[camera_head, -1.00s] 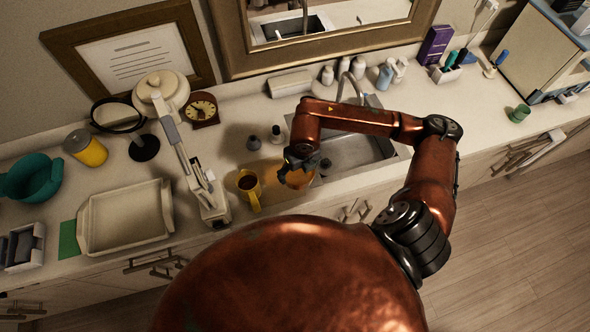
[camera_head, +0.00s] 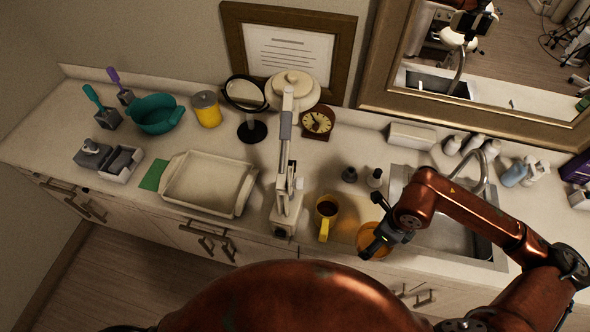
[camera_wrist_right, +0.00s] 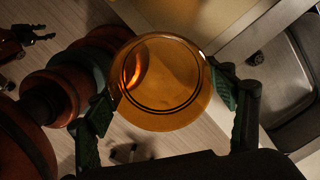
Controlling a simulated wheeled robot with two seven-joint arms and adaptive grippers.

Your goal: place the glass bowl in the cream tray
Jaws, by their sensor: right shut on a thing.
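The amber glass bowl (camera_head: 370,240) is in my right gripper (camera_head: 376,240), at the counter's front edge by the sink in the head view. In the right wrist view the bowl (camera_wrist_right: 165,85) sits between the two fingers of the gripper (camera_wrist_right: 168,100), which are shut on it. The cream tray (camera_head: 205,182) lies empty on the counter to the left, beyond the white stand and the mug. A dark claw at the upper left of the wrist view looks like my left gripper (camera_wrist_right: 38,34); it is too dim to judge.
Between bowl and tray stand a yellow mug (camera_head: 326,212) of dark liquid and a tall white stand (camera_head: 287,190). Two dark bottles (camera_head: 360,176) stand behind. A green mat (camera_head: 153,175) and grey holder (camera_head: 122,162) lie left of the tray. The sink (camera_head: 450,235) is at right.

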